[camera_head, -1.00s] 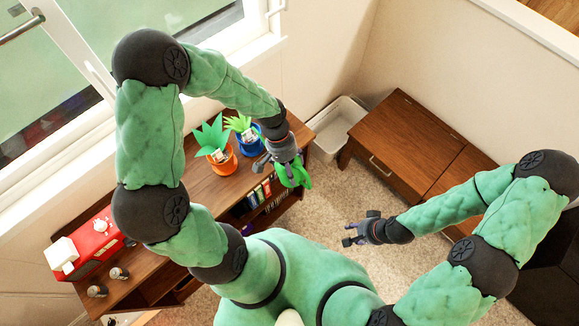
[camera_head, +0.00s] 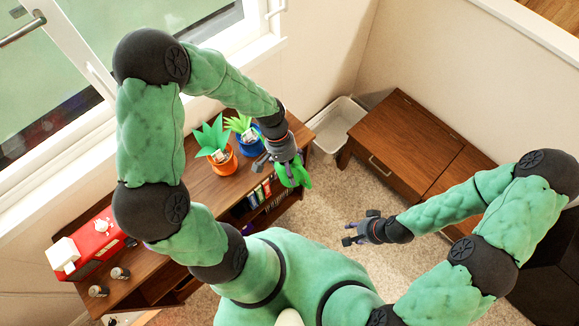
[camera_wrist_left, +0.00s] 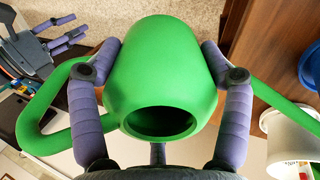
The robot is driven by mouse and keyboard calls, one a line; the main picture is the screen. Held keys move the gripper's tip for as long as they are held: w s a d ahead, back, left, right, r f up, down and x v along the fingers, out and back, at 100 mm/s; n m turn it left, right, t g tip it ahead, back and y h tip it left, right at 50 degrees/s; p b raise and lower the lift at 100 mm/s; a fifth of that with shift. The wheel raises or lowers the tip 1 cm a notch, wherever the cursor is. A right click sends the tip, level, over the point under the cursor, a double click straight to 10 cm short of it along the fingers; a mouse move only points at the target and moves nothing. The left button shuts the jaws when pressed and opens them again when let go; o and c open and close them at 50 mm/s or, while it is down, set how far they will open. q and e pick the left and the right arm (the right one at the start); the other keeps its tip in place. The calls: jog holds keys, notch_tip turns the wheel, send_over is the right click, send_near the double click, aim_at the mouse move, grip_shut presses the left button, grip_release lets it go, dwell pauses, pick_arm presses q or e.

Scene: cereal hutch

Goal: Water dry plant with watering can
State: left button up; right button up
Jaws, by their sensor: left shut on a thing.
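My left gripper (camera_wrist_left: 160,75) is shut on the green watering can (camera_wrist_left: 160,60), its fingers pressed on both sides of the round body. The can's open top faces the left wrist camera, with the handle at the left and the spout running right. In the head view the can (camera_head: 294,173) is partly hidden by my left gripper (camera_head: 283,165), near the shelf's front edge. Two potted plants stand on the shelf: one in an orange pot (camera_head: 222,161) and one in a blue pot (camera_head: 250,142). I cannot tell which is dry. My right gripper (camera_head: 352,233) is empty and open above the carpet.
The wooden shelf (camera_head: 185,210) runs below the window and holds a red and white box (camera_head: 95,245) and small jars (camera_head: 120,273). A white bin (camera_head: 338,125) stands beside a wooden cabinet (camera_head: 400,140). The carpet between is clear.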

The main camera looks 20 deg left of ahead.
pick_arm(q)
jog(key=shift+r+g+h+p, duration=0.3)
jog(key=shift+r+h+p, duration=0.3)
jog(key=shift+r+p, duration=0.5)
dwell(6.3)
